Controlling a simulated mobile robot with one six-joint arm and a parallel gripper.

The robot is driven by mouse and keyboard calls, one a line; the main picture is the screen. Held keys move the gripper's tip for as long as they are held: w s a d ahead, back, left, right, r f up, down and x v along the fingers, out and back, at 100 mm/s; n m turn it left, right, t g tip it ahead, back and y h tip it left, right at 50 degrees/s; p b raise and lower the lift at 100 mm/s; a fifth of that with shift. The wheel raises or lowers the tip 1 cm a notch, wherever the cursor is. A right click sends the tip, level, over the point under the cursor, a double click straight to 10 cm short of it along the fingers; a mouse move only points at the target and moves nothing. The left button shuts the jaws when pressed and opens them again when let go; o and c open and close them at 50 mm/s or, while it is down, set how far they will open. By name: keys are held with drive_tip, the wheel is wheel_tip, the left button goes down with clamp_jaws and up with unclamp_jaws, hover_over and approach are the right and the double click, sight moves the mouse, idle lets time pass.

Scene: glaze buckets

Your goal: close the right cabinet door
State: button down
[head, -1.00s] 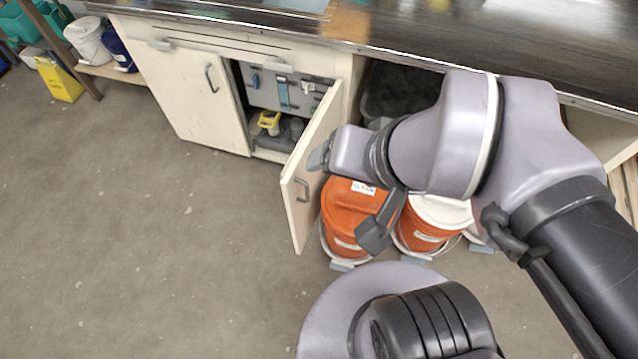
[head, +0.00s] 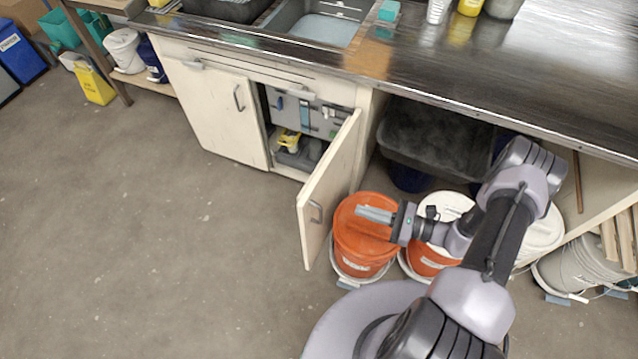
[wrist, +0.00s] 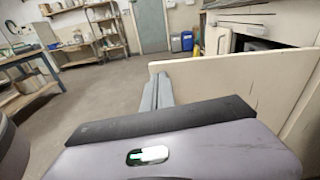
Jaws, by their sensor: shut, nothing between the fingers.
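In the wrist view the shut fingers (wrist: 157,92) point ahead, with the door panel (wrist: 215,85) close on the right. The cabinet opening (head: 298,125) shows a grey panel and a yellow item inside.
Orange buckets (head: 364,250) on wheeled bases stand right of the door under the counter (head: 440,80). A black bin (head: 430,135) sits behind them. The floor (head: 180,270) left of the door is clear. A yellow sign (head: 95,86) stands far left.

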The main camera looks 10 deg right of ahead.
sight(310, 196)
drive_tip(key=w+a+f+b, duration=0.1)
drive_tip(key=w+a, duration=0.1)
drive_tip(key=a, duration=0.1)
drive_tip(key=w+a+f+m+t, duration=0.1)
drive_tip(key=w+a, duration=0.1)
drive_tip(key=a, duration=0.2)
drive_tip(key=w+a+f+m+t+b, duration=0.1)
drive_tip(key=w+a, duration=0.1)
drive_tip(key=a, duration=0.2)
drive_tip(key=shift+w+a+f+h+b, duration=0.1)
drive_tip(key=shift+w+f+h+b, duration=0.1)
drive_tip(key=shift+h+b, duration=0.15)
drive_tip(key=shift+w+a+r, duration=0.1)
drive_tip(key=shift+w+a, duration=0.1)
drive_tip(key=shift+a, duration=0.05)
